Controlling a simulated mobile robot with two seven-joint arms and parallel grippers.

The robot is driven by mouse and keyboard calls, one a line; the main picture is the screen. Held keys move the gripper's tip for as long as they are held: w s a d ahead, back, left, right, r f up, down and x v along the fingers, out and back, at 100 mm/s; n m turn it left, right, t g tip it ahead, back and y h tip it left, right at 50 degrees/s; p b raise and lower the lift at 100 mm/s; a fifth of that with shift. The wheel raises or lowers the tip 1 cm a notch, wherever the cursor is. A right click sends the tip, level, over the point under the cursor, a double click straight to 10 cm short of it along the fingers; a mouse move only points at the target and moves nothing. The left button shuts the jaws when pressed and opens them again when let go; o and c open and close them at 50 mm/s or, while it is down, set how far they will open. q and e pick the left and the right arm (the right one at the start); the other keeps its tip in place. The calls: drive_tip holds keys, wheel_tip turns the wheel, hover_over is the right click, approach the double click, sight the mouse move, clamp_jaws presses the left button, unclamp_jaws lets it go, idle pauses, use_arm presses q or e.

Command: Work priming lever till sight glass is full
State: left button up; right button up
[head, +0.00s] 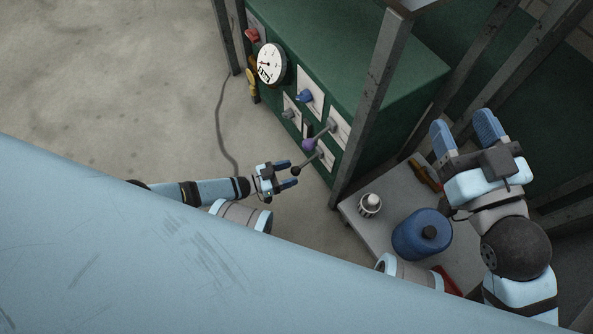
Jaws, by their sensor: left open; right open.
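The green machine cabinet (370,75) carries a row of controls on its front panel. I cannot tell for sure which is the priming lever. The sight glass and its level cannot be made out. My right gripper (462,123) is open and empty, raised above the right side of the grey shelf.
A white dial gauge (271,63) and a blue knob (304,96) are on the panel. A metal post (372,105) stands before the cabinet. The grey shelf (350,211) bears a blue canister (422,234) and a small white-capped container (370,204). The floor at left is clear except for a cable (219,110).

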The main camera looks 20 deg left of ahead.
sight(296, 170)
use_arm(q)
drive_tip(key=shift+x, duration=1.55)
use_arm(e)
drive_tip(key=shift+w+d+n, duration=0.1)
drive_tip(key=shift+w+n, duration=0.05)
drive_tip(key=shift+n, duration=0.15)
